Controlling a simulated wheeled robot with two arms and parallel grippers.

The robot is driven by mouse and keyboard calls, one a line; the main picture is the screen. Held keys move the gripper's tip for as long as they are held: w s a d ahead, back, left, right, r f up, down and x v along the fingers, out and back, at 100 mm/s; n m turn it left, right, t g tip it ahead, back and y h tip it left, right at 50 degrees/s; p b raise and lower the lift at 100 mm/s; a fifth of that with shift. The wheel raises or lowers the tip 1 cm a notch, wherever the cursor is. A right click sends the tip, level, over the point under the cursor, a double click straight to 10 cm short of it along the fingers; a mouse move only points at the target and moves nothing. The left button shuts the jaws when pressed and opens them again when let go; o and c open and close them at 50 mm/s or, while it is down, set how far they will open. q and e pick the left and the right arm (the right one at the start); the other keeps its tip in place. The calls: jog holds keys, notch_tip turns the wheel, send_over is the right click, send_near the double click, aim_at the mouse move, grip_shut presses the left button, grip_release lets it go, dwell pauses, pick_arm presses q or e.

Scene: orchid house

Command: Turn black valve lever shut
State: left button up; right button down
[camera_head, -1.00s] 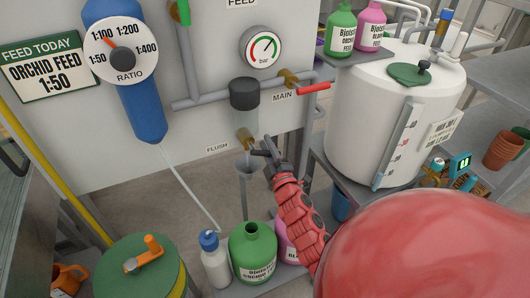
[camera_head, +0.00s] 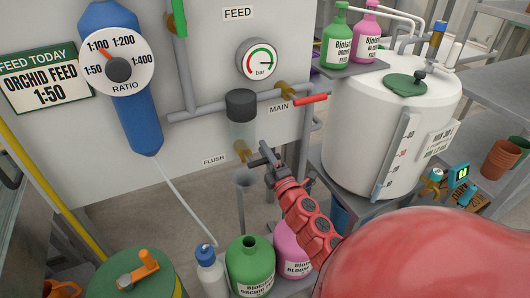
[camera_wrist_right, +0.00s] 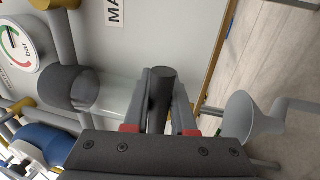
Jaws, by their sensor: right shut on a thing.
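The black valve lever (camera_wrist_right: 163,84) shows in the right wrist view as a dark round bar between my right gripper's fingers. In the head view my right gripper (camera_head: 268,162) is at the brass flush valve (camera_head: 242,149), below the clear filter bowl (camera_head: 242,132) with its dark cap. The right gripper is shut on the lever and hides most of it in the head view. The FLUSH label (camera_head: 214,160) is left of the valve. My left gripper is not in view.
A grey funnel (camera_head: 246,181) on a drain pipe stands just under the valve. A red lever (camera_head: 311,98) on the main pipe is above right. The white tank (camera_head: 370,125) stands to the right. Green and pink bottles are below the gripper.

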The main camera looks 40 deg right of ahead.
jog(key=c, duration=0.7)
grip_release()
jog(key=shift+c, duration=0.2)
jog(key=p+v, duration=0.1)
jog(key=v, duration=1.6)
jog(key=shift+s, duration=0.15)
jog(key=shift+a+f, duration=0.1)
